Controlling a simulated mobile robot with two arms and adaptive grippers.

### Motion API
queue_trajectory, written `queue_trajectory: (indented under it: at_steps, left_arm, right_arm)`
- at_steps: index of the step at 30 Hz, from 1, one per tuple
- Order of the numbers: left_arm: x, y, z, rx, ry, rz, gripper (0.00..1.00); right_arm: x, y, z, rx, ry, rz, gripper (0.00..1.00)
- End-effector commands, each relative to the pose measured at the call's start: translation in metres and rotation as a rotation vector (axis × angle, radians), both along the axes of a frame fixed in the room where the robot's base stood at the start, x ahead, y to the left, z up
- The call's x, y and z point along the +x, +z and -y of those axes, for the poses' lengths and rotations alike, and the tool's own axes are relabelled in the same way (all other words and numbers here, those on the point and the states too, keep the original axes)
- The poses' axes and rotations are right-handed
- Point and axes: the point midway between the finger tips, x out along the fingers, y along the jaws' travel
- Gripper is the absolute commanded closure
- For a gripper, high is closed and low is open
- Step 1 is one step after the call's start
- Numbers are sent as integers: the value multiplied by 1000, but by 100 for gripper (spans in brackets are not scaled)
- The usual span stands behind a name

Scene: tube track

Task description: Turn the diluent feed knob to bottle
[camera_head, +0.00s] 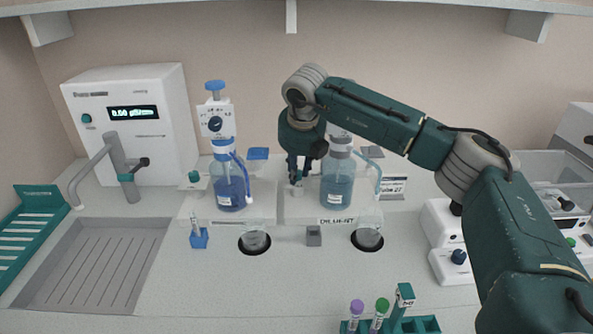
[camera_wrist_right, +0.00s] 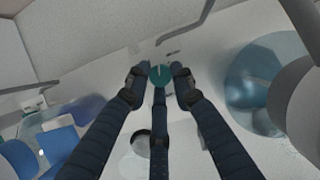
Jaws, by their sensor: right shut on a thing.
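The diluent feed knob is a small round teal knob (camera_wrist_right: 160,74) with a pale line on its face, on the light deck in the right wrist view. My right gripper (camera_wrist_right: 160,80) has its dark fingers around this knob and is shut on it. In the head view my right gripper (camera_head: 297,178) reaches down to the left of the blue diluent bottle (camera_head: 338,182), and its fingers hide most of the knob. The white base (camera_head: 350,214) under that bottle carries a "DILUENT" label. My left gripper is not in view.
A second blue bottle (camera_head: 228,185) and a similar teal knob (camera_head: 194,178) stand to the left. A tap (camera_head: 122,165) stands over a grey sink (camera_head: 90,265). A teal tube rack (camera_head: 420,322) is at the front.

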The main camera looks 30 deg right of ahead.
Motion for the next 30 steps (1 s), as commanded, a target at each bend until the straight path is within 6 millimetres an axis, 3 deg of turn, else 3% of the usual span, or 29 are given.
queue_trajectory:
  at_steps: [2,3,6,16,30]
  left_arm:
    - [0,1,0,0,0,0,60]
    - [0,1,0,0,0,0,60]
    - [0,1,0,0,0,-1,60]
    - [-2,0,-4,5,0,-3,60]
    - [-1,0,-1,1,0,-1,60]
  right_arm:
    - [5,9,5,-3,-9,25,100]
    - [5,9,5,-3,-9,25,74]
    - [5,8,4,-3,-8,23,60]
    - [1,9,2,-4,-5,13,60]
    - [-22,71,-4,-3,-7,19,60]
